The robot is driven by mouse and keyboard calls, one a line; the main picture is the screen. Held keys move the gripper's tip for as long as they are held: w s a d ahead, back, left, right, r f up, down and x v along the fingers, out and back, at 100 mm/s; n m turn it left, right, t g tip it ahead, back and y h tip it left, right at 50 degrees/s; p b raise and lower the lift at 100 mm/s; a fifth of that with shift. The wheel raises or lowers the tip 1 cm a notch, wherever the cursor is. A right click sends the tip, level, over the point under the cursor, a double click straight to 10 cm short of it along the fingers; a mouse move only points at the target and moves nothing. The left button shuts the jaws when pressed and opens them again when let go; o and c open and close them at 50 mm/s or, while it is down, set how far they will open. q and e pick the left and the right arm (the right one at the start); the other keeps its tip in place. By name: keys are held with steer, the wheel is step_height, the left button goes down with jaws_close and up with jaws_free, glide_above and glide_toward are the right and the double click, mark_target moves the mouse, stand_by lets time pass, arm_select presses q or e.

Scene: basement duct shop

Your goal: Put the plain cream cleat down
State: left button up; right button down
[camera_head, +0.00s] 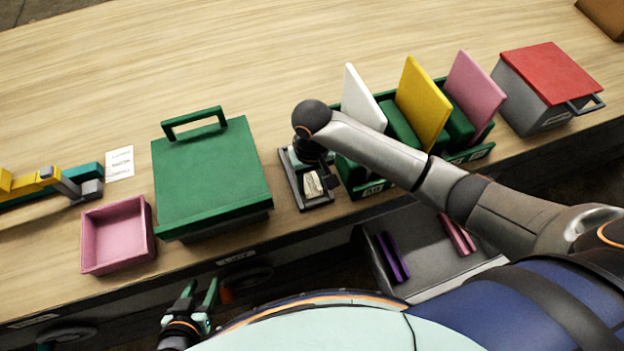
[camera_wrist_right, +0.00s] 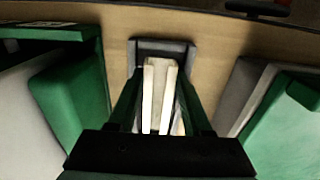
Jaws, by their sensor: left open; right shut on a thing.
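My right gripper (camera_head: 309,168) is low over a small dark grey tray (camera_head: 291,181) in the middle of the bench. It is shut on a cream cleat (camera_wrist_right: 149,95), which stands between the green fingers in the right wrist view. Pale cream pieces (camera_head: 313,184) show at the tray in the head view. The wrist view shows more than one pale strip; I cannot tell whether they are separate cleats or whether the held one touches the tray floor. My left gripper (camera_head: 200,292) is open and empty, in front of the bench's near edge.
A green lidded box (camera_head: 208,180) and a pink open box (camera_head: 118,237) stand left of the tray. A green rack (camera_head: 402,137) with white, yellow and pink panels stands close on the right, then a red-lidded box (camera_head: 546,75).

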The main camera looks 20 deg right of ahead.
steer(key=shift+c, duration=1.7)
jaws_free()
steer(key=shift+f, duration=0.1)
step_height(320, 180, up, 12)
